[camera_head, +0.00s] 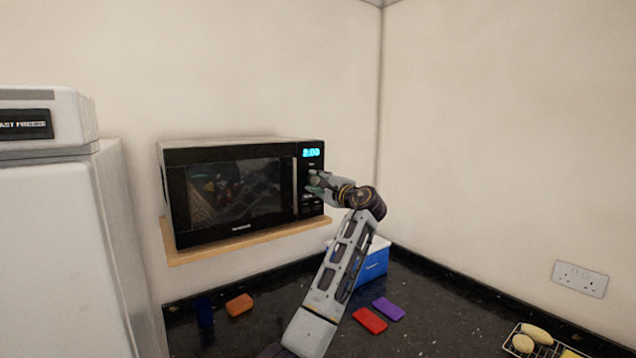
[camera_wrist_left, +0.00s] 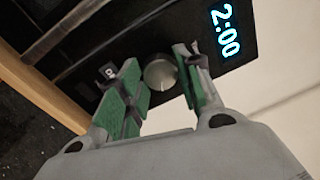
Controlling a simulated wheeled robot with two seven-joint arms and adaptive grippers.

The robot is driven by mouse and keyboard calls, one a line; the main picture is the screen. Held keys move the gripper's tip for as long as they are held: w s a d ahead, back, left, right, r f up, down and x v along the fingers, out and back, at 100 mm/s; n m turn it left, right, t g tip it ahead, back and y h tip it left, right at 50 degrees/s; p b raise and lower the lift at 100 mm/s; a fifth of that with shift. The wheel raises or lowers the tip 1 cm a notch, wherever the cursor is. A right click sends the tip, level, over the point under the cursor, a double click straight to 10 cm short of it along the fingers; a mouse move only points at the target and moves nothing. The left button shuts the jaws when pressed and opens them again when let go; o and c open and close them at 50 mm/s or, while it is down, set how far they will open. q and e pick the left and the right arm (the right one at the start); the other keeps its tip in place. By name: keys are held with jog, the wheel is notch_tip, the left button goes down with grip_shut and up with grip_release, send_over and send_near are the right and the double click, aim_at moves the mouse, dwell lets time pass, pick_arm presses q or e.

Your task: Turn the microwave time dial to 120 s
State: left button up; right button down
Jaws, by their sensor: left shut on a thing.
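The black microwave (camera_head: 235,195) sits on a wooden shelf against the wall, with its door shut. Its lit display (camera_head: 311,153) reads 2:00, and it shows the same in the left wrist view (camera_wrist_left: 226,32). My left gripper (camera_head: 311,184) is at the control panel, to the right of the door handle. In the left wrist view its green-padded fingers (camera_wrist_left: 160,66) are on either side of the round silver time dial (camera_wrist_left: 160,73), shut on it. In the head view the gripper hides the dial. My right gripper is not in view.
The wooden shelf (camera_head: 245,242) juts out under the microwave. A white fridge (camera_head: 60,240) stands at left. On the dark counter are a blue box (camera_head: 376,264) and orange (camera_head: 239,305), red (camera_head: 370,320) and purple (camera_head: 388,309) blocks. A wire rack holds yellowish items (camera_head: 537,334).

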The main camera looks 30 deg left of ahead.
pick_arm(q)
jog(key=shift+m, duration=0.6)
jog(key=o, duration=1)
jog(key=shift+w, duration=0.1)
jog(key=shift+o, duration=0.2)
jog(key=shift+v, duration=0.85)
jog(key=v, duration=1)
jog(key=shift+d+f, duration=0.1)
